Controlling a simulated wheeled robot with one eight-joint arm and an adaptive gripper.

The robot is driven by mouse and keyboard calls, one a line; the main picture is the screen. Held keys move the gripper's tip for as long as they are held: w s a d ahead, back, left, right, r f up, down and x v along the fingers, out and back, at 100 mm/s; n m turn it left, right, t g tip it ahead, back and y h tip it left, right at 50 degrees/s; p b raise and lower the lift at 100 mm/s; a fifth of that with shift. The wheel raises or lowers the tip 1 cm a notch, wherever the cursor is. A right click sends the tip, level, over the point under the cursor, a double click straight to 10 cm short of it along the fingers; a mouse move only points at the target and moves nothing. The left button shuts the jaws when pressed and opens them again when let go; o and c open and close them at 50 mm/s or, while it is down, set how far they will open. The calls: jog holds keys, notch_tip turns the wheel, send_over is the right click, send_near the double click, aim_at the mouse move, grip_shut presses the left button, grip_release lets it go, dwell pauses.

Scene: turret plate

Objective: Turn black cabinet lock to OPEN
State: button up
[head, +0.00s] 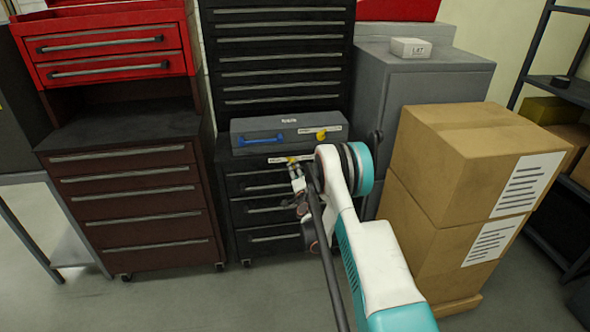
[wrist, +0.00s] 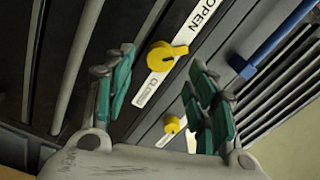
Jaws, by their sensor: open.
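The black cabinet (head: 267,184) stands in the middle of the head view, with a yellow lock knob (head: 291,160) on a white label strip near its top. In the wrist view the yellow knob (wrist: 164,56) sits between OPEN at upper right and CLOSED, partly legible, at lower left. A small nub on it points right; its exact setting is hard to tell. My gripper (head: 297,180) is just below and in front of this lock. In the wrist view my gripper (wrist: 162,68) is open, its green-padded fingers either side of the knob, apparently not touching it.
A grey box (head: 240,130) on the black cabinet has a blue handle (head: 260,140) and another yellow knob (head: 321,134). That second knob (wrist: 172,125) appears near my right finger. Cardboard boxes (head: 455,190) stand right, a dark red drawer cabinet (head: 135,190) left.

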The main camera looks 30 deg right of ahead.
jog(key=shift+v, duration=1.5)
jog(key=a+r+n+g+y, duration=0.1)
jog(key=a+r+n+y, duration=0.15)
jog(key=a+r, duration=0.4)
jog(key=a+r+n+y, duration=0.1)
jog(key=a+r+n, duration=0.2)
jog(key=r, duration=0.7)
jog(key=s+a+r+n+g+y, duration=0.3)
jog(key=s+a+r+n, duration=0.2)
jog(key=s+a+r, duration=0.6)
jog(key=s+a+r+n+g, duration=0.1)
jog(key=s+a+r+n, duration=0.1)
jog(key=s, duration=0.7)
jog(key=s+a+r+n+g, duration=0.2)
jog(key=s, duration=0.7)
jog(key=s+f+n+g, duration=0.1)
jog(key=s+f, duration=0.1)
jog(key=s, duration=0.8)
jog(key=s+f+n+g+h, duration=0.1)
jog(key=s+f+n+g, duration=0.1)
jog(key=s, duration=0.8)
jog(key=shift+s+f, duration=0.2)
jog(key=shift+f, duration=0.55)
